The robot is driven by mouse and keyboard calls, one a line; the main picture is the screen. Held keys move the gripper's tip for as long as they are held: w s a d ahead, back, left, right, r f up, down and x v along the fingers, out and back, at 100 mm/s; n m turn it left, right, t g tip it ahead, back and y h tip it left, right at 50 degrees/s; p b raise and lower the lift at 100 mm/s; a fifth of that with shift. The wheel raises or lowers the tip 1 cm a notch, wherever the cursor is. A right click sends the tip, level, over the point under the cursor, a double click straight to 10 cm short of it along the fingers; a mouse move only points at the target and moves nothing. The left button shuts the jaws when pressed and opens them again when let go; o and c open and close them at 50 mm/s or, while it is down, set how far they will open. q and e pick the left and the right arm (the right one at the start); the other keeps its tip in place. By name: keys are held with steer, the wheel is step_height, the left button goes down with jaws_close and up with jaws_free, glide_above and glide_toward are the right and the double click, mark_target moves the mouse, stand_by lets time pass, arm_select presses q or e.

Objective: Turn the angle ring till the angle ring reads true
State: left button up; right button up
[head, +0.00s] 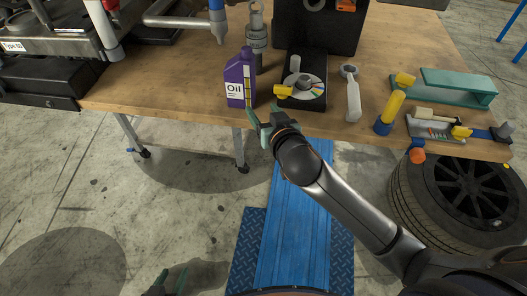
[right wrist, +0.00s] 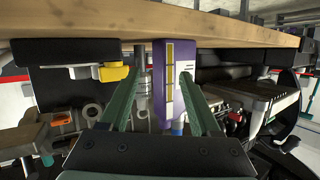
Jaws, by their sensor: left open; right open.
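The angle ring appears to be the pale round dial (head: 305,86) with a coloured scale, set on a black base (head: 302,63) near the table's front edge. A yellow tab (head: 283,92) sticks out at its left side; it also shows in the right wrist view (right wrist: 113,72). The ring's reading is too small to tell. My right gripper (head: 257,117) is open and empty at the table edge, just in front and left of the tab, apart from it. My left gripper (head: 172,279) is open and empty, low over the floor, far from the table.
A purple oil bottle (head: 240,79) stands close left of the dial; in the right wrist view the bottle (right wrist: 168,80) shows between the fingers. A tyre (head: 440,192) stands below the table's right end.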

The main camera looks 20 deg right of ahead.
arm_select(q)
steer(key=shift+w+a+r, duration=0.1)
steer(key=shift+a+r, duration=0.05)
steer(key=shift+a, duration=0.55)
arm_select(e)
steer(key=s+a+f+n+g+y, duration=0.1)
steer(key=s+a+f+y, duration=0.1)
steer(key=s+a+f, duration=0.2)
step_height(320, 180, down, 4)
steer(key=shift+s+a+r+n+g, duration=0.15)
steer(key=shift+n+g, duration=0.15)
steer(key=shift+g, duration=0.1)
